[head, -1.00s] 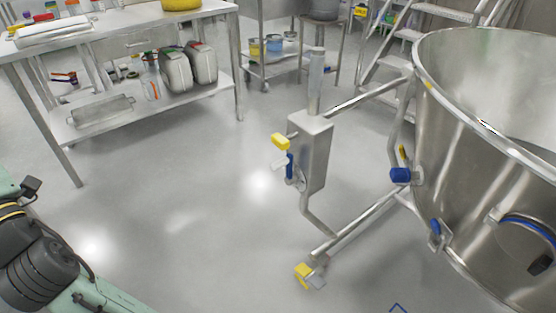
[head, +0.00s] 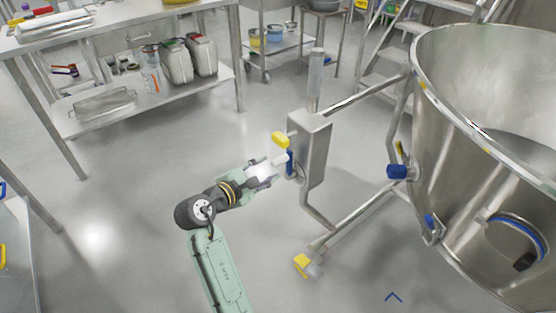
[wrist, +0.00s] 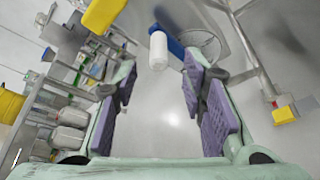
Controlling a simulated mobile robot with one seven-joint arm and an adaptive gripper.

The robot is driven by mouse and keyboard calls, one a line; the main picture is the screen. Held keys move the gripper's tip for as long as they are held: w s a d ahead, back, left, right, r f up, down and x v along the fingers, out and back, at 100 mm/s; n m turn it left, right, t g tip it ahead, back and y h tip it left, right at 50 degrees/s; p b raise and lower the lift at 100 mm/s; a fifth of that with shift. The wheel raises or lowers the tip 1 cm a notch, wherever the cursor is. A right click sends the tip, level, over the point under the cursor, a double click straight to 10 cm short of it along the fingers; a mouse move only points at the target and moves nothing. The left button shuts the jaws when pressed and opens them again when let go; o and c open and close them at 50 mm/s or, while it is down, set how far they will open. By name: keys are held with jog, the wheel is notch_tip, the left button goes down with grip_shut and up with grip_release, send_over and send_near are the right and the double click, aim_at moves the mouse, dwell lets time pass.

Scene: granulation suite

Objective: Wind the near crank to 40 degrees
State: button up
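The crank has a blue arm (head: 290,163) with a white grip (head: 281,159), on the side of a grey metal box (head: 312,150) on a post. In the wrist view, the white grip (wrist: 158,54) and blue arm (wrist: 174,43) lie just beyond the fingertips, between the two finger lines. My gripper (head: 270,171) is open, with its tips close to the grip. In the wrist view my gripper (wrist: 160,75) has its purple-padded fingers wide apart and nothing between the pads. I cannot read the crank's angle.
A yellow handle (head: 280,139) sticks out above the crank. A yellow pedal (head: 301,262) is on the floor frame below. A large steel bowl (head: 465,130) stands at right. A bench (head: 120,25) is at back left; the floor between is clear.

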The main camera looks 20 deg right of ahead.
aim_at(274, 164)
jog(key=x, duration=0.7)
jog(key=shift+w+p, duration=0.2)
jog(key=shift+p, duration=0.15)
jog(key=shift+c, duration=0.4)
grip_shut()
